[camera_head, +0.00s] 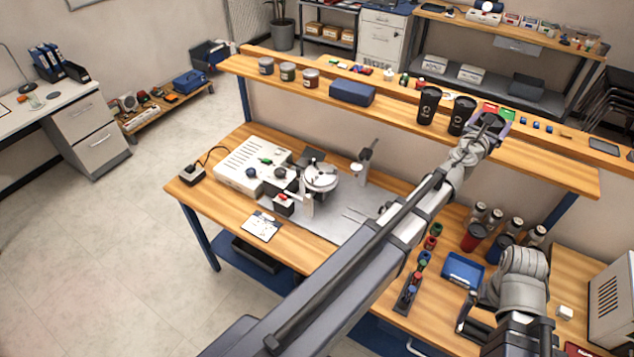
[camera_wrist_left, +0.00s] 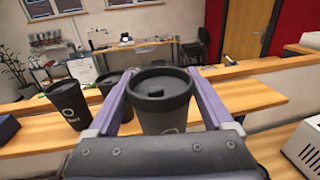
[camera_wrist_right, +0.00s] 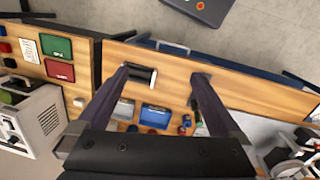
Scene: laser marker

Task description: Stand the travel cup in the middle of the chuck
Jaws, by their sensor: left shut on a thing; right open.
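A black travel cup with a dark lid (camera_wrist_left: 160,95) stands upright between the purple fingers of my left gripper (camera_wrist_left: 163,70), which is shut on it. In the head view my left gripper (camera_head: 490,124) is over the wall shelf's right half; the held cup is mostly hidden there. I cannot tell whether its base touches the shelf. The chuck (camera_head: 320,176) is a round silver disc on the marking machine at the bench's left, empty on top, far from the cup. My right gripper (camera_head: 466,318) is open and empty above the bench's right side, also in its wrist view (camera_wrist_right: 162,75).
Two similar dark cups (camera_head: 428,105) (camera_head: 461,115) stand on the shelf beside my left gripper. A blue box (camera_head: 352,92) and several jars (camera_head: 288,71) are further left. A blue tray (camera_head: 462,270) and several bottles (camera_head: 497,218) occupy the right bench. The metal plate (camera_head: 350,215) is partly clear.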

